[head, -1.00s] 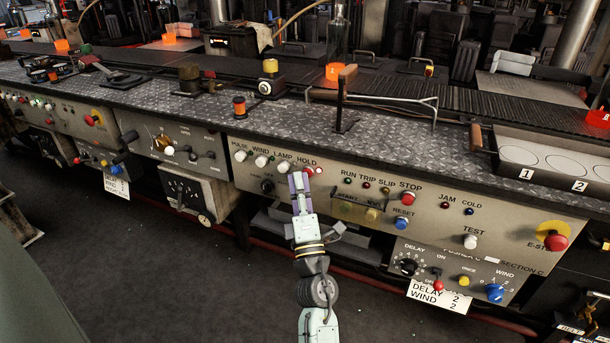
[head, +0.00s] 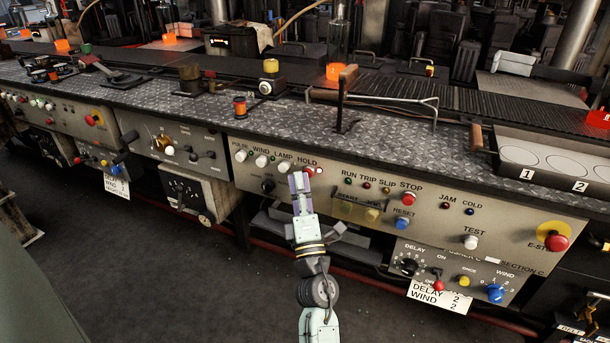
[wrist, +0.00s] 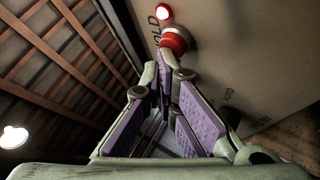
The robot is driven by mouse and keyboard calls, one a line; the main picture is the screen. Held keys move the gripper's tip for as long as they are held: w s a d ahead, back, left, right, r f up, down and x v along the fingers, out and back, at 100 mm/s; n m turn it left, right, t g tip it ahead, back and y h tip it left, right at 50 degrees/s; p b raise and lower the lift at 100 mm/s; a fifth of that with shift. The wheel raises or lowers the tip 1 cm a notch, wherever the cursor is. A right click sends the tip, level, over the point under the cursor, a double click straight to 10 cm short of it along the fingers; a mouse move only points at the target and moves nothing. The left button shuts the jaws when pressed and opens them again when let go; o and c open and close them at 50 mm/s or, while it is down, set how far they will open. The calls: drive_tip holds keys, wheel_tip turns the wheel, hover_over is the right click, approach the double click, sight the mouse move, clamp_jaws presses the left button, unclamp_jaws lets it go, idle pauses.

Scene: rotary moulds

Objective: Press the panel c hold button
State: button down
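Panel C's front shows a row of buttons labelled PULSE, WIND, LAMP and HOLD in the head view. The hold button (head: 309,171) is at the right end of this row, partly hidden by my gripper (head: 298,180). In the wrist view, the hold button (wrist: 175,40) is red with a pale band, just beyond my fingertips (wrist: 169,66). The purple-padded fingers come together at their tips, with nothing visible between them. The tips are very close to the button; I cannot tell whether they touch it. A lit red lamp (wrist: 163,12) is beside the button.
The patterned bench top (head: 250,125) overhangs the panel. A red stop button (head: 409,199), blue reset button (head: 401,223) and large red emergency stop (head: 556,242) are to the right. A lower control box (head: 455,272) juts out below. The floor in front (head: 150,280) is clear.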

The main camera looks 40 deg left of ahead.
drive_tip(key=shift+s+d+f+b, duration=0.15)
drive_tip(key=shift+s+d, duration=0.1)
drive_tip(key=shift+s, duration=0.7)
drive_tip(key=shift+s+d+r+b, duration=0.1)
drive_tip(key=shift+s+d+b, duration=0.15)
drive_tip(key=shift+s, duration=0.7)
drive_tip(key=shift+s+d+f+b, duration=0.1)
drive_tip(key=shift+s+d, duration=0.2)
drive_tip(key=shift+s, duration=0.65)
drive_tip(key=c, duration=2.3)
unclamp_jaws()
